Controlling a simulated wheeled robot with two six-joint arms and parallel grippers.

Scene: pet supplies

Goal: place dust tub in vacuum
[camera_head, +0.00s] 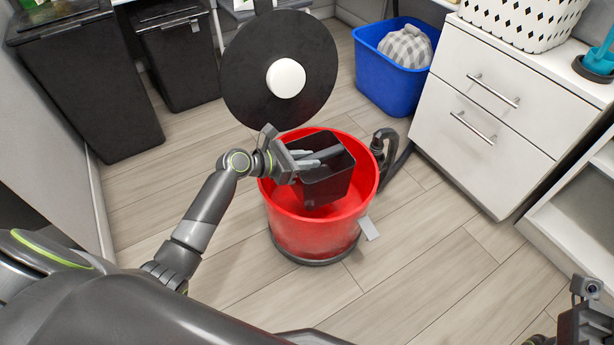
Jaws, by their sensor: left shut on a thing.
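The vacuum is a round red drum (312,240) on the floor in the middle of the view, with its top open. Its round black lid (245,75) with a white hub stands raised at the back. A black, box-shaped dust tub (330,187) is at the drum's mouth, tilted, with its lower part inside the rim. My left gripper (318,157) is shut on the dust tub's upper edge. Whether the tub touches the drum's inside cannot be told. Part of my right arm (585,318) shows at the lower right corner; its fingers are not clear.
A black hose (386,150) is at the drum's right. A blue bin (385,80) holding a grey checked cloth bundle stands behind. White drawers (490,100) stand at the right, dark bins (85,90) at the left. The wooden floor in front is clear.

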